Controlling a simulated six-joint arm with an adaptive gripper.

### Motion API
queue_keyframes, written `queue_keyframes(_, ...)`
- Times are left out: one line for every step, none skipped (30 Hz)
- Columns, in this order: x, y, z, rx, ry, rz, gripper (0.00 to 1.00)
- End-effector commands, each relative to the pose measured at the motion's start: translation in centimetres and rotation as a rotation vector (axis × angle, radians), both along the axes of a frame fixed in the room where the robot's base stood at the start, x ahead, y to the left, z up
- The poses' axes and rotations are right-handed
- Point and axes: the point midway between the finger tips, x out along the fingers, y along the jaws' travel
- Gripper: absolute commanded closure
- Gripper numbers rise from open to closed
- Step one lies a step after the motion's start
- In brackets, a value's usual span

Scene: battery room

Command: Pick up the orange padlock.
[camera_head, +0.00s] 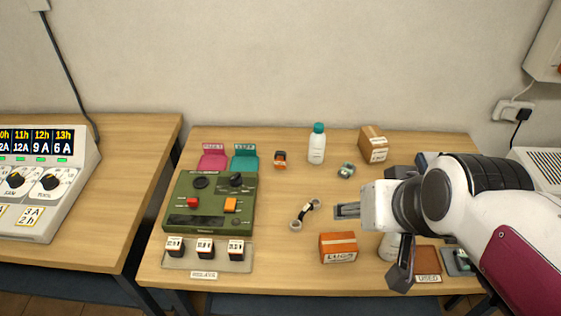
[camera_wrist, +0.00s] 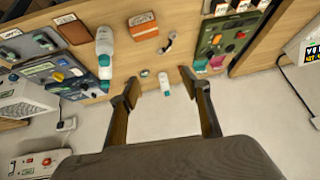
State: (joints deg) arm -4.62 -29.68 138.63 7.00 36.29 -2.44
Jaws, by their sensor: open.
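The orange padlock, a small orange body with a dark top (camera_head: 280,159), lies near the back of the workbench in the head view, below the pink and teal trays' right side and left of the white bottle. My gripper (camera_wrist: 164,76) shows in the wrist view with its two fingers spread and nothing held between them. In the head view it is at the right, well away from the padlock, and partly hidden by my own wrist. I cannot make out the padlock clearly in the wrist view.
A white bottle with teal cap (camera_head: 317,145), cardboard box (camera_head: 373,144), small green object (camera_head: 346,170), orange-brown box (camera_head: 338,247) and strap-like piece (camera_head: 304,213) stand around. A green device (camera_head: 210,208) is at left. Bare wood surrounds the padlock.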

Motion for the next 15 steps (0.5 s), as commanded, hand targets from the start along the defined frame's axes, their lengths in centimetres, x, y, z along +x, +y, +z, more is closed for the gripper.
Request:
queue_keyframes(1.2,0.6,-0.1,0.010,-0.007,0.007,0.53)
queue_keyframes(1.8,0.9,-0.1,0.017,-0.016,0.009,0.53)
queue_keyframes(2.7,1.4,0.0,0.025,-0.026,0.012,0.53)
queue_keyframes(3.4,1.7,0.0,0.031,-0.033,0.014,0.53)
queue_keyframes(4.1,2.1,0.0,0.038,-0.043,0.016,0.53)
queue_keyframes(5.0,2.5,-0.1,0.045,-0.052,0.017,0.53)
queue_keyframes(5.6,2.8,-0.1,0.050,-0.059,0.020,0.53)
queue_keyframes(6.3,3.2,-0.1,0.056,-0.067,0.020,0.53)
queue_keyframes(7.2,3.6,-0.1,0.063,-0.078,0.023,0.53)
queue_keyframes(7.8,3.9,-0.2,0.068,-0.085,0.023,0.53)
queue_keyframes(8.4,4.2,-0.3,0.074,-0.092,0.022,0.53)
queue_keyframes(9.3,4.6,-0.4,0.080,-0.103,0.021,0.53)
queue_keyframes(9.9,5.0,-0.5,0.085,-0.109,0.022,0.53)
queue_keyframes(10.6,5.3,-0.5,0.089,-0.118,0.021,0.53)
queue_keyframes(11.4,5.7,-0.7,0.095,-0.127,0.019,0.53)
